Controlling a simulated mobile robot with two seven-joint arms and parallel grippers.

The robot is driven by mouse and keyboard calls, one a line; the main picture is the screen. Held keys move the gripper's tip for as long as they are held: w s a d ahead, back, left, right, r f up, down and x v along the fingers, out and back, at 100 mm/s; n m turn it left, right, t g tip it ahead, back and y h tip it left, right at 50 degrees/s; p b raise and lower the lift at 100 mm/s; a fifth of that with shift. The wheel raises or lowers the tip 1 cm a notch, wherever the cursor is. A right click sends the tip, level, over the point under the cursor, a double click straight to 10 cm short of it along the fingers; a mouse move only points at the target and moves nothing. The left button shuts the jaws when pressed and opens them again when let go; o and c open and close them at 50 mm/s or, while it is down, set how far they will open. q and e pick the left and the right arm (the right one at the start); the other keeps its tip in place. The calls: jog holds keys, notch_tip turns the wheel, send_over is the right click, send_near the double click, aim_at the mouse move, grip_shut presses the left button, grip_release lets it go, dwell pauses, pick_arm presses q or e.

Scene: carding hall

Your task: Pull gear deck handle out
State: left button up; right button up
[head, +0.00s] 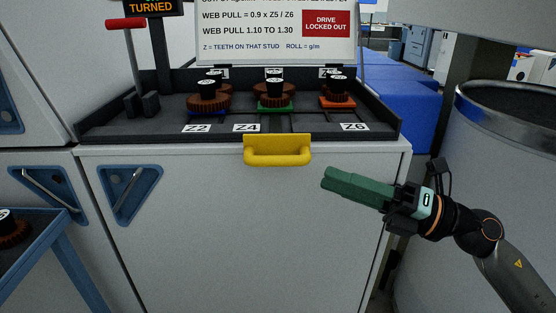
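The gear deck (240,134) is a dark tray on top of a white cabinet, with several brown gears on it and labels Z2, Z4 and Z6. Its yellow handle (277,151) sticks out from the middle of the front edge. My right gripper (325,177) has green fingers and points left, to the right of the handle and a little lower, apart from it. Its fingers lie close together and nothing shows between them. My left gripper is not in view.
A red-topped lever (130,60) stands at the deck's left. A sign (275,33) reading DRIVE LOCKED OUT is behind it. A blue-framed cart (62,240) with a gear is at lower left. A dark-rimmed drum (500,110) stands at right. The space before the cabinet front is clear.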

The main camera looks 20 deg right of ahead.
aim_at(279, 161)
jog(key=p+x, duration=0.3)
jog(key=x, duration=0.6)
jog(key=shift+r, duration=0.1)
jog(key=shift+w+a, duration=0.4)
jog(key=shift+a, duration=0.05)
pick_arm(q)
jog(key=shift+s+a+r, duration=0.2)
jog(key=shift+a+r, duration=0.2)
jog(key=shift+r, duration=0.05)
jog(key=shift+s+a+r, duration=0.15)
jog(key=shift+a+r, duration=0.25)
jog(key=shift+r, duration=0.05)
pick_arm(e)
jog(key=shift+c, duration=0.2)
grip_shut()
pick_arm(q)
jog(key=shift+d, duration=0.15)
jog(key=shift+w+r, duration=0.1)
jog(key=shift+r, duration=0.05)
